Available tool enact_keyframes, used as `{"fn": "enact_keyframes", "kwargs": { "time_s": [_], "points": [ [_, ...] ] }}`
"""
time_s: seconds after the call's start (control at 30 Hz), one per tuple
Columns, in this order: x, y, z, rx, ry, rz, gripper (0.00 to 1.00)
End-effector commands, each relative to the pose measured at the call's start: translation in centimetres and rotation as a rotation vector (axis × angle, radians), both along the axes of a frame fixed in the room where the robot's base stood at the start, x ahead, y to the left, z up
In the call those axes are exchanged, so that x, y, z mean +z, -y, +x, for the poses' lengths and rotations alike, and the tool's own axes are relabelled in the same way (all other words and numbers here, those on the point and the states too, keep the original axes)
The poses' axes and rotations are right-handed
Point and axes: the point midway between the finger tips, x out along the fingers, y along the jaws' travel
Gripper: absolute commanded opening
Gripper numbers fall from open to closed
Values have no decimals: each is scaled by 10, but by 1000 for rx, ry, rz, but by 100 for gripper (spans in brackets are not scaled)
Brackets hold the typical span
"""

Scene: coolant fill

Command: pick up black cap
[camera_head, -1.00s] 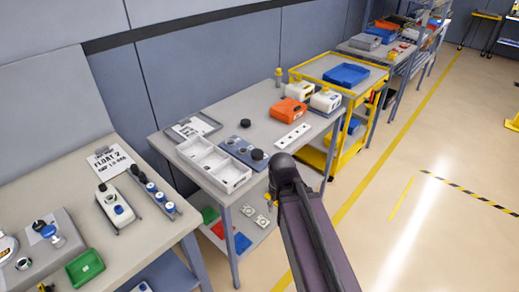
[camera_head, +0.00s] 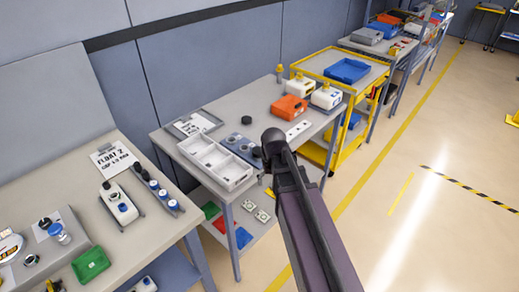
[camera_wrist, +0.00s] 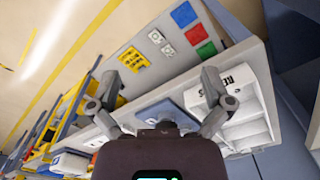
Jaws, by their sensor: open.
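A round black cap (camera_head: 246,121) sits on the grey middle table, behind a blue plate (camera_head: 236,143). A second dark round cap (camera_head: 257,153) shows at the plate's right end, close beside the end of my arm in the picture. My gripper (camera_wrist: 160,76) shows in the wrist view with its two fingers spread apart and nothing between them. The blue plate (camera_wrist: 183,104) lies partly hidden beyond the gripper body there. I cannot make out a black cap in the wrist view.
A white divided tray (camera_head: 247,174) stands at the table's front left. An orange box (camera_head: 289,108) and white jugs (camera_head: 327,96) stand to the right. A yellow cart (camera_head: 343,150) stands beyond the table.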

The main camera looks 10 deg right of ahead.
Motion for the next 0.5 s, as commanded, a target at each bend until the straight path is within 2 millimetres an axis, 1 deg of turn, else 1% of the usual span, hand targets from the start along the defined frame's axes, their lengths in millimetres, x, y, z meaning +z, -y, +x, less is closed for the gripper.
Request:
{"fn": "enact_keyframes", "kwargs": {
  "time_s": [0.03,0.07,0.1,0.17,0.2,0.27,0.3,0.4,0.5],
  "points": [
    [16,0,30,2,0,0,100],
    [21,-3,42,6,0,0,100],
    [28,-5,59,10,0,0,100],
    [38,-6,85,14,0,0,100],
    [45,-6,101,16,0,0,100],
    [54,-6,126,19,0,-1,100],
    [60,-5,141,21,0,-1,100],
    [72,-5,173,25,0,-1,100],
    [80,-5,197,29,0,-1,100]
  ]
}}
